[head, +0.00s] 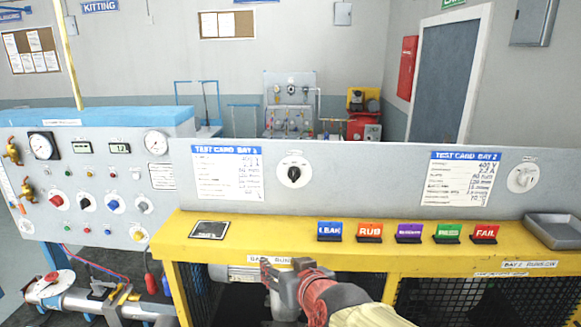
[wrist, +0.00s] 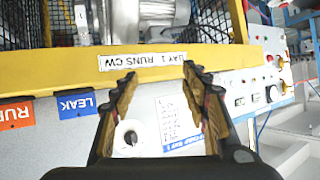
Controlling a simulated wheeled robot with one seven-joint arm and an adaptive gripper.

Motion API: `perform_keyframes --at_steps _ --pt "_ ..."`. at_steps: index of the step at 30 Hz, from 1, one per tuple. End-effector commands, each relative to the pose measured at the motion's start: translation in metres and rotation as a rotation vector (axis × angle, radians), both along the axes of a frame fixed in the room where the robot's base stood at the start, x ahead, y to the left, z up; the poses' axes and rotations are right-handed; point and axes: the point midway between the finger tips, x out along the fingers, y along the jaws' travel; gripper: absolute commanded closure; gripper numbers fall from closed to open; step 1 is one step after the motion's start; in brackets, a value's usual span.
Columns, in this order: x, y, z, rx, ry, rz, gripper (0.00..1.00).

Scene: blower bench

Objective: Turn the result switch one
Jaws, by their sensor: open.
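In the head view a rotary switch (head: 294,173) with a black knob on a round white plate sits on the grey upright panel, right of the Bay 1 test card (head: 228,173). A second switch (head: 522,178), with a pale knob, is on the panel at the far right, beside the Bay 2 card (head: 466,178). My gripper (head: 283,264) is low in front of the bench's yellow edge, below the black-knobbed switch and apart from it. In the wrist view, which is upside down, my gripper (wrist: 160,75) is open and empty. A round switch (wrist: 130,137) shows between its fingers, beyond them.
Several coloured tags, including LEAK (head: 329,231) and FAIL (head: 485,234), stand on the yellow bench ledge (head: 285,238). A grey tray (head: 553,231) is at right. A gauge panel (head: 100,190) stands at left. Mesh bays lie below the ledge.

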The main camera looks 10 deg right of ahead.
Motion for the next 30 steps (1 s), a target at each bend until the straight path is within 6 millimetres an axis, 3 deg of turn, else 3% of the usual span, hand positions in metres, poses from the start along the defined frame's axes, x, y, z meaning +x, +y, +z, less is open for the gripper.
perform_keyframes --at_steps 1,6,12,22,30 --pt "0.019 0.002 0.023 0.003 -0.044 -0.019 0.54" --pt "0.074 -0.007 0.074 -0.017 -0.230 -0.142 0.54" --pt "0.106 -0.031 0.112 -0.094 -0.391 -0.315 0.54" --pt "0.117 -0.052 0.125 -0.163 -0.470 -0.430 0.54" --pt "0.154 -0.065 0.124 -0.163 -0.468 -0.430 0.54"
